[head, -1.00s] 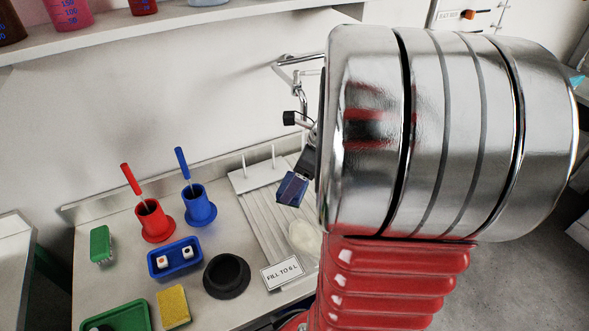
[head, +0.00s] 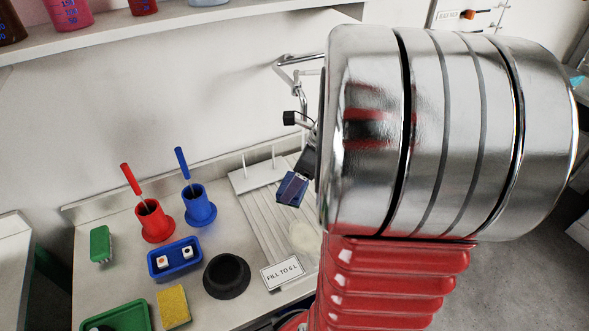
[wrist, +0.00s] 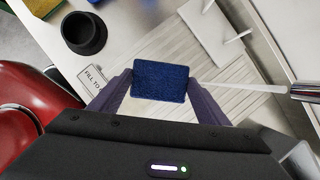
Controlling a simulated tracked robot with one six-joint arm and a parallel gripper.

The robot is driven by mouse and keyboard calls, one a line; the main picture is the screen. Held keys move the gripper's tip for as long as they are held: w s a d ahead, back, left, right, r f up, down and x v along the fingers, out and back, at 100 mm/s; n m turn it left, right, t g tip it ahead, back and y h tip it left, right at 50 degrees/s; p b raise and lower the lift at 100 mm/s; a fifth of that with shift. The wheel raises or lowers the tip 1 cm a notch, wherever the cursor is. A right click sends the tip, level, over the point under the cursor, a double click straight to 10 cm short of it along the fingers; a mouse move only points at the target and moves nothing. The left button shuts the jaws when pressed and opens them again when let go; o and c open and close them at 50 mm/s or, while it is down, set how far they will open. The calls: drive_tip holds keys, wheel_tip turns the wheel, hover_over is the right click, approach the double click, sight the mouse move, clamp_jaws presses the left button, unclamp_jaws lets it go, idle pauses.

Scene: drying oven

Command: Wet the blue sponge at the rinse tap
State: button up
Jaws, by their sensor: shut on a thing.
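The dark blue sponge (wrist: 160,82) is gripped between the two fingers of my gripper (wrist: 158,88) in the wrist view. In the head view the sponge (head: 292,188) is held above the ribbed drainboard, left of my arm. The metal tap spout (wrist: 305,92) shows at the right edge of the wrist view. A pale water stream (wrist: 245,87) runs from it towards the sponge's right side; whether it touches the sponge I cannot tell. In the head view my arm partly hides the tap pipework (head: 296,72).
The drainboard (head: 262,215) has a pale round patch and upright pegs at its back. A "FILL TO 6 L" sign (head: 282,273), black round holder (head: 227,276), blue tray (head: 176,272), red cup (head: 153,221), blue cup (head: 197,206), yellow sponge (head: 173,307) and green brush (head: 101,244) stand left.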

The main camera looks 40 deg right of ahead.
drive_tip(key=s+a+r, duration=0.3)
drive_tip(key=a+r, duration=0.1)
idle(0.9)
idle(0.4)
drive_tip(key=shift+s, duration=0.2)
